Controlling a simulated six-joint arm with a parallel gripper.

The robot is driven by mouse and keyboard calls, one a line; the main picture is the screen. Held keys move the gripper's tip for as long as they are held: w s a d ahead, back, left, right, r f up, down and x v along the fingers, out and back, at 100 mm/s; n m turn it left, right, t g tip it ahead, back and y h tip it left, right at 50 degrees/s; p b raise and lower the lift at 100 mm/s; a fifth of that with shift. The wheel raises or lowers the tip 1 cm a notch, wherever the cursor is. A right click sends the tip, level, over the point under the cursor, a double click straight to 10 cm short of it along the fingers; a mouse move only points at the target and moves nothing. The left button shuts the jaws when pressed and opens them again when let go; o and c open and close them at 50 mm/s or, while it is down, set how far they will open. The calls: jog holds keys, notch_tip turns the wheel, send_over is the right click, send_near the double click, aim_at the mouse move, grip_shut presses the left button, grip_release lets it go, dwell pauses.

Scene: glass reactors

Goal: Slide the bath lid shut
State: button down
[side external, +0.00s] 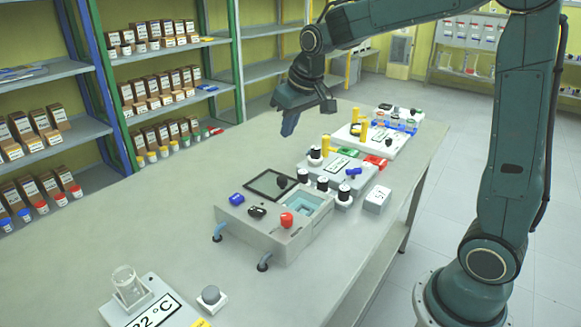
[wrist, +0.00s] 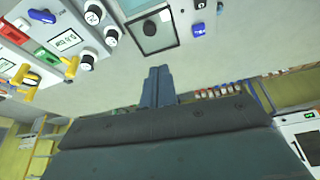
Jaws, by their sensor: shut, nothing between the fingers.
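The water bath (side external: 262,236) is a light grey box near the middle of the bench in the side view. Its lid (side external: 262,184) is a dark-framed pane with a black knob (side external: 281,182). The lid sits at the rear of the box, off the opening (side external: 308,203), where pale blue shows.
A red knob (side external: 287,219) and a blue part (side external: 237,199) stand on the bath. Black-capped bottles (side external: 323,184) and a module with yellow and red valves (side external: 375,161) stand close behind it. The bench's left side is clear.

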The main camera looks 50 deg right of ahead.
send_over(273, 182)
notch_tip(273, 182, down, 5)
jog(key=shift+s+f, duration=0.1)
jog(key=shift+s, duration=0.3)
jog(key=x, duration=1)
jog(key=shift+s+f, duration=0.1)
jog(key=shift+s, duration=0.1)
jog(key=shift+s+a, duration=0.2)
jog(key=shift+s, duration=0.75)
jog(key=shift+s+a, duration=0.15)
jog(key=shift+s, duration=0.85)
jog(key=shift+s, duration=0.1)
jog(key=s, duration=1.1)
